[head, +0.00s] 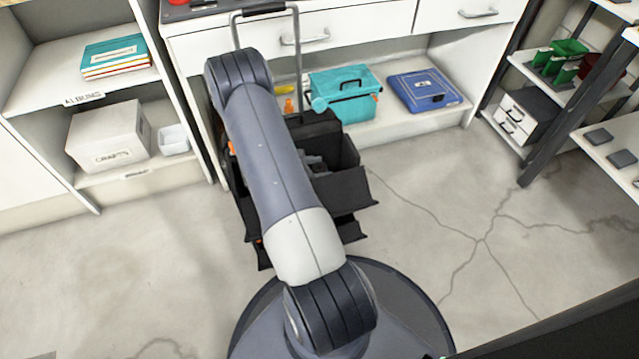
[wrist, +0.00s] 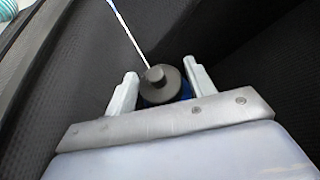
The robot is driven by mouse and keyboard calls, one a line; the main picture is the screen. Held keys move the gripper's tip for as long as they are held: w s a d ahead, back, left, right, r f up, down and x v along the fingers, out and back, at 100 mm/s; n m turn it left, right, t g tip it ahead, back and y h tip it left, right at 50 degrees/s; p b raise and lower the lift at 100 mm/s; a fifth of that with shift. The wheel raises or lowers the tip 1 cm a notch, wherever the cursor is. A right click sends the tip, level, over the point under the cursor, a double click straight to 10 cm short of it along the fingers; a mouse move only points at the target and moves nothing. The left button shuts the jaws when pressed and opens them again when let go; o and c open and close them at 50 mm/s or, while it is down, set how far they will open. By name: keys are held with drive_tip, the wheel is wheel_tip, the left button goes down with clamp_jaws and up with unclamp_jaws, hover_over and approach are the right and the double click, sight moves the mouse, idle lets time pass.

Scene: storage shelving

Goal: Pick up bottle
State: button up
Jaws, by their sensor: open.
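In the wrist view, a bottle (wrist: 155,82) shows as a round grey cap with a small knob on top and a bit of blue below it. Its lower body is hidden. My gripper (wrist: 161,70) is open, with one pale finger at the left of the cap and the other at its right. I cannot tell whether either finger touches it. Dark textured walls of a black caddy surround them. In the head view, the black wheeled caddy (head: 345,152) stands on the floor, and my arm covers much of it. The bottle cannot be made out there.
A thin white rod (wrist: 130,32) slants up from behind the cap. Behind the caddy, a teal toolbox (head: 345,105) and a blue case (head: 424,90) sit on the low shelf. A white crafts box (head: 108,140) is at left. The floor at right is clear.

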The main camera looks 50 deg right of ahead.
drive_tip(key=shift+d, duration=0.1)
clamp_jaws()
idle(0.5)
